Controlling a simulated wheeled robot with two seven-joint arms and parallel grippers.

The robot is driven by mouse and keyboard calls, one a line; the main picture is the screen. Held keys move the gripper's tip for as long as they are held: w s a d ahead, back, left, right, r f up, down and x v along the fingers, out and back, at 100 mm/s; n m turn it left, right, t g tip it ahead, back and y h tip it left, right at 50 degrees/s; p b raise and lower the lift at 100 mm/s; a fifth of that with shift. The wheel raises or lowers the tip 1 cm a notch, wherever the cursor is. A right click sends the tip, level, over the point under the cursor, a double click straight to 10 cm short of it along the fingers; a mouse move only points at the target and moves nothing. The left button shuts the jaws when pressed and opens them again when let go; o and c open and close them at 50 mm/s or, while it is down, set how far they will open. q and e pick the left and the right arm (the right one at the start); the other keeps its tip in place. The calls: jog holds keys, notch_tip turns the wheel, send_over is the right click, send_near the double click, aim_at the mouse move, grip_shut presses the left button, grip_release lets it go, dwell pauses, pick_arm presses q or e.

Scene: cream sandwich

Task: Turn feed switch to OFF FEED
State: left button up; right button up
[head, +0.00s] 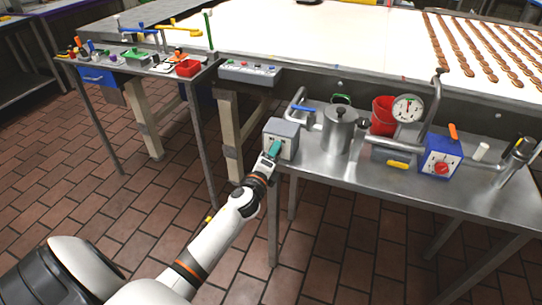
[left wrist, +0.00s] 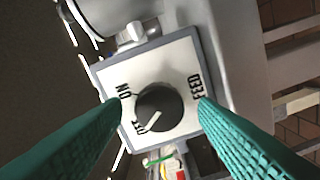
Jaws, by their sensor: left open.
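The feed switch is a round black knob (left wrist: 160,106) on a white plate with a grey edge, in the left wrist view. Its white mark points to the lower left. "ON" is printed at its upper left and "FEED" at its right; lettering at its lower left is partly hidden. My left gripper (left wrist: 160,104) is open, its teal fingers on either side of the knob with gaps visible. In the head view, my left gripper (head: 271,151) is at the front of the grey switch box (head: 288,131), hiding the knob. My right gripper is not in view.
The box stands at the left end of a metal table (head: 345,172). A steel pot (head: 339,132), red bucket (head: 383,115), round gauge (head: 407,108) and blue box with red knob (head: 440,158) stand to its right. A grey button panel (head: 249,72) is behind left.

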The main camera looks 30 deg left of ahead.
pick_arm(q)
jog(key=b+v, duration=0.1)
jog(key=v, duration=1.1)
jog(key=s+d+f+n+g+h+p, duration=0.1)
jog(key=s+d+f+n+g, duration=0.2)
jog(key=f, duration=0.8)
jog(key=s+f+n+g+h, duration=0.1)
jog(key=s+f+n+g, duration=0.25)
jog(key=f, duration=0.65)
jog(key=s+d+f+n+g+h+p, duration=0.15)
jog(key=s+f, duration=0.35)
jog(key=f, duration=0.6)
jog(key=s+d+f+n+g, duration=0.2)
jog(key=s+f, duration=0.3)
jog(key=s, duration=0.4)
jog(key=s+d+f+n+g, duration=0.2)
jog(key=s+f+n+g, duration=0.1)
jog(key=s, duration=0.7)
jog(key=s+d+f+n+g, duration=0.2)
jog(key=s+f+n+g, duration=0.1)
jog(key=s+f, duration=0.5)
jog(key=shift+s+d+n+h+p, duration=0.3)
jog(key=shift+s+n+h, duration=0.2)
jog(key=shift+s, duration=0.5)
